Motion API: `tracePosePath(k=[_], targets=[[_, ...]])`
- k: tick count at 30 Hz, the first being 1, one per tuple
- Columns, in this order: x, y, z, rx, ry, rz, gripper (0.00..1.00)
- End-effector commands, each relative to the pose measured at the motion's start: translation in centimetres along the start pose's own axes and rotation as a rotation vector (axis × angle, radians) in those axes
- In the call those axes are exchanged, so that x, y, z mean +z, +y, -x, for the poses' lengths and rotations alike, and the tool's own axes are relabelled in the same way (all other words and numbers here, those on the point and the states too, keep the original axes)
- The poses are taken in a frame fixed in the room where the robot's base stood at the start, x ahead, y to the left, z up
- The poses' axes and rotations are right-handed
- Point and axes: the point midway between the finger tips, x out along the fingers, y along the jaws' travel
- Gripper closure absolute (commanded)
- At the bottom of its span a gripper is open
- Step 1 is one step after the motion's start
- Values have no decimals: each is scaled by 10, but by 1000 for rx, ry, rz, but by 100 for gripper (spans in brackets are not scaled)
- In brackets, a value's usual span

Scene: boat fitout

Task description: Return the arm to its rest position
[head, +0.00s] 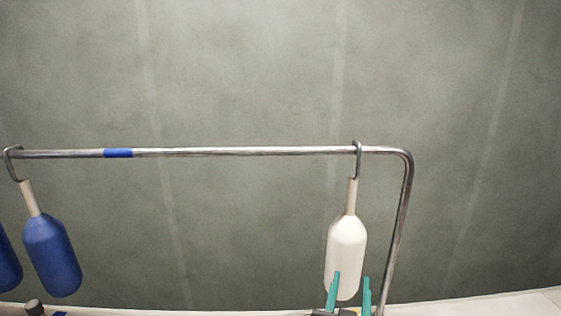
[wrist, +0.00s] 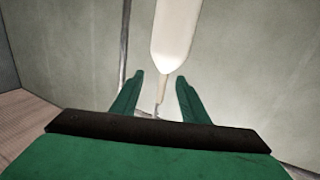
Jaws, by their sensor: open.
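My gripper (head: 352,276) shows at the bottom of the head view, its two teal fingers apart and open. In the head view they overlap the lower part of a white bottle-shaped fender (head: 346,240), which hangs by a hook (head: 358,158) near the right end of a metal rail. In the wrist view my gripper (wrist: 160,75) is open, and the white fender (wrist: 176,35) shows beyond the fingertips with its narrow neck toward the gap. I see no finger closed on it; whether one touches it I cannot tell.
The metal rail (head: 230,152) carries a blue band (head: 118,153) and bends down at the right. A blue fender (head: 52,255) hangs at the left, with another cut off by the edge. A grey wall (head: 250,70) stands behind. A pale surface (head: 480,303) runs along the bottom.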

Motion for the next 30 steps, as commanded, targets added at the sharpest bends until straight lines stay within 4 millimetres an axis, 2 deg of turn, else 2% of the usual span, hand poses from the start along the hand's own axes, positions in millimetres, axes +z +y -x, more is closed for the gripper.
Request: tracePosePath(k=[5, 14, 21, 30], targets=[[48, -12, 15, -30, -25, 19, 59], [135, -38, 64, -104, -57, 45, 59], [194, -48, 118, -154, -85, 55, 59], [250, -54, 198, -216, -122, 53, 59]])
